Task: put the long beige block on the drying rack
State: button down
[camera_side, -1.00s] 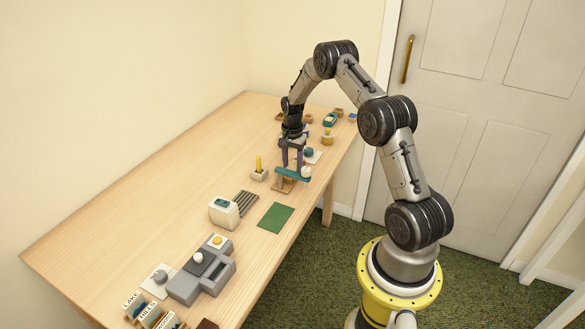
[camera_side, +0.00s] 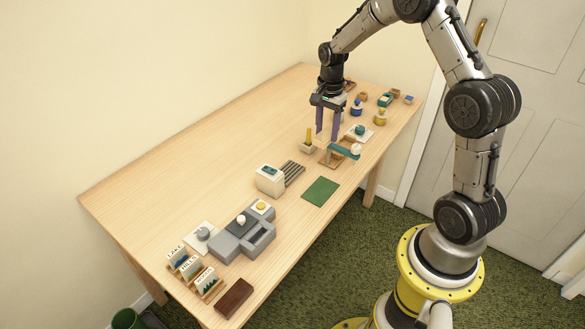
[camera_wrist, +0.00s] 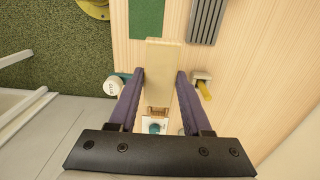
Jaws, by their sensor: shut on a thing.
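The long beige block (camera_wrist: 163,65) lies between the fingers of my gripper (camera_wrist: 160,74) in the wrist view, with its far end reaching past the fingertips. A grey slatted rack (camera_side: 292,173), which looks like the drying rack, lies beside a white box. Its slats are bare, and it shows at the top of the wrist view (camera_wrist: 206,22).
The white box (camera_side: 269,180) and green mat (camera_side: 320,191) flank the rack.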

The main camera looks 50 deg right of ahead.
jog(key=s+a, duration=0.5)
jog(key=a, duration=0.5)
send_over(288, 172)
jog(key=s, duration=0.1)
notch_tip(288, 172, down, 8)
jog(key=shift+a+r, duration=0.1)
jog(key=shift+w+f, duration=0.5)
jog(key=shift+f, duration=1.65)
jog(key=shift+f, duration=0.1)
jog(key=shift+c, duration=1.7)
grip_release()
